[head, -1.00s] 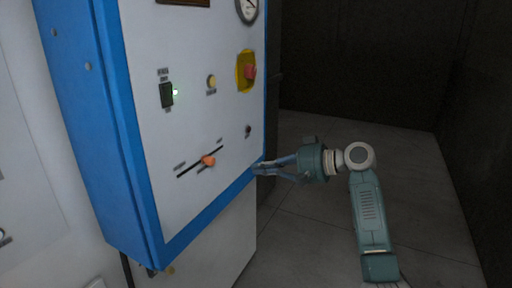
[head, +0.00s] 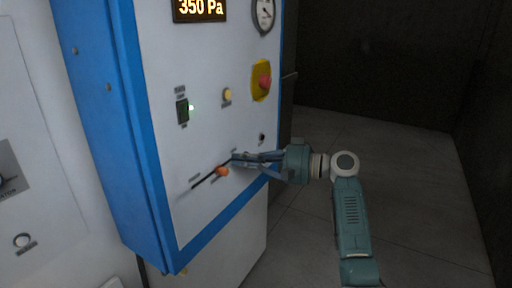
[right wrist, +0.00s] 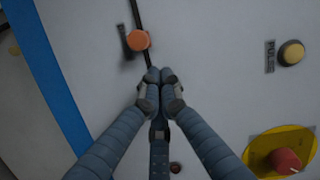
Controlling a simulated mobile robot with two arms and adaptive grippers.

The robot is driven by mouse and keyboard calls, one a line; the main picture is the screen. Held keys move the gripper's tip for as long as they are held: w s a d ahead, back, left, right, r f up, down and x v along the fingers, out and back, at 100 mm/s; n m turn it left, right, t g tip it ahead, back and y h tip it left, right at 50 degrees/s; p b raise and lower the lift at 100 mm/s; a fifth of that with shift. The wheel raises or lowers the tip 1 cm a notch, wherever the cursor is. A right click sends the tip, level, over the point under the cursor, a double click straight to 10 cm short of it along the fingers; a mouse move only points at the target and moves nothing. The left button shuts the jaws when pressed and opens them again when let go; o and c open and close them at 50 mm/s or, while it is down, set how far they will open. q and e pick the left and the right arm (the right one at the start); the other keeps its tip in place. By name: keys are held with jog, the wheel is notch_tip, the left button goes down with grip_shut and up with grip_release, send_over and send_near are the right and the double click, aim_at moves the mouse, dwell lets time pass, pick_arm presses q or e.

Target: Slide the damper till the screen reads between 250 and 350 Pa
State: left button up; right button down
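The orange damper knob (head: 222,171) sits on a dark slanted slot (head: 204,181) in the white panel, right of the slot's middle. The knob also shows in the right wrist view (right wrist: 138,40). The screen (head: 200,8) reads 350 Pa, with its top edge near the picture's edge. My right gripper (head: 236,160) is at the panel, just right of the knob. In the right wrist view its fingertips (right wrist: 161,76) are together over the slot, with nothing between them. The knob lies just beyond the tips, apart from them or barely touching; I cannot tell which. My left gripper is not in view.
A blue frame (head: 125,120) edges the panel. The floor (head: 400,190) at right is open.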

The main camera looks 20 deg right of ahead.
jog(key=shift+s+a+f, duration=0.1)
jog(key=shift+s+a, duration=0.45)
jog(key=shift+s, duration=0.1)
jog(key=shift+w+f, duration=0.1)
